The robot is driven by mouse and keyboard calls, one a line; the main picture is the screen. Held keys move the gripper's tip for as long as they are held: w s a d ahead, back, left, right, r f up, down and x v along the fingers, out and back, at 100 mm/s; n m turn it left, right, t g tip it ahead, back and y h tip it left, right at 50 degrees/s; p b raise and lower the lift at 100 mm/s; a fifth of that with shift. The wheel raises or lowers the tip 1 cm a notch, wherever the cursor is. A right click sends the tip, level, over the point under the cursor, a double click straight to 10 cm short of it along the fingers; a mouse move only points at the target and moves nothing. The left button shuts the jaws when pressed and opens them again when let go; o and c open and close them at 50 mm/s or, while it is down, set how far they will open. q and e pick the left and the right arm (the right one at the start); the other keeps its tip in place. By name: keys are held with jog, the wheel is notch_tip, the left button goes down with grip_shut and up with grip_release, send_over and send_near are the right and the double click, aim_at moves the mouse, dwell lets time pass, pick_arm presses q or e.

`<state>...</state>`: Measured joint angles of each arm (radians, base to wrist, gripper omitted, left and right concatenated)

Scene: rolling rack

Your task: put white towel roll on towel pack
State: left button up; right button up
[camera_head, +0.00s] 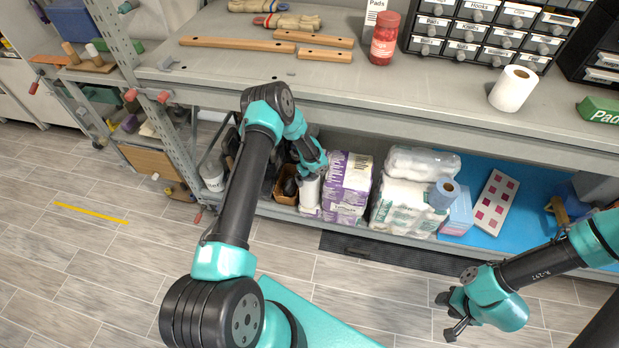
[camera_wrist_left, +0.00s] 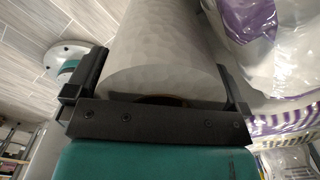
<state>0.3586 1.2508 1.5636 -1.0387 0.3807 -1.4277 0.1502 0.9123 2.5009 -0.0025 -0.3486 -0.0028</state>
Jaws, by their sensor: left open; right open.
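A white towel roll (camera_head: 309,192) stands on the lower shelf, just left of a purple-and-white towel pack (camera_head: 347,182). My left gripper (camera_head: 312,172) is at the roll's top. In the left wrist view, the open fingers (camera_wrist_left: 162,72) lie on either side of the white roll (camera_wrist_left: 165,45); whether they touch it I cannot tell. Purple-printed plastic wrap (camera_wrist_left: 262,22) is close on the right there. A clear-wrapped pack of white rolls (camera_head: 400,205) sits right of the purple pack. My right gripper (camera_head: 449,316) is open and empty over the floor.
The workbench edge (camera_head: 400,118) overhangs the lower shelf. A blue roll (camera_head: 444,192) and a board with pink squares (camera_head: 494,202) are further right. Another white roll (camera_head: 513,88) and a red jar (camera_head: 384,38) stand on the bench.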

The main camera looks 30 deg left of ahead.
pick_arm(q)
jog(key=shift+r, duration=0.15)
notch_tip(320, 180, up, 8)
jog(key=shift+f, duration=0.25)
jog(key=shift+d, duration=0.1)
dwell(0.5)
jog(key=s+d+r+n+h, duration=0.2)
jog(key=s+d+n+h, duration=0.2)
jog(key=s+d+n, duration=0.95)
jog(key=s+d+r+n, duration=0.1)
jog(key=s+r+n, duration=0.1)
jog(key=s+n, duration=0.4)
jog(key=s+d+r+n, duration=0.2)
jog(key=s+r+n, duration=0.1)
jog(key=s+n, duration=0.3)
jog(key=s, duration=0.2)
jog(key=shift+s+r+t, duration=0.2)
jog(key=shift+s+t, duration=0.2)
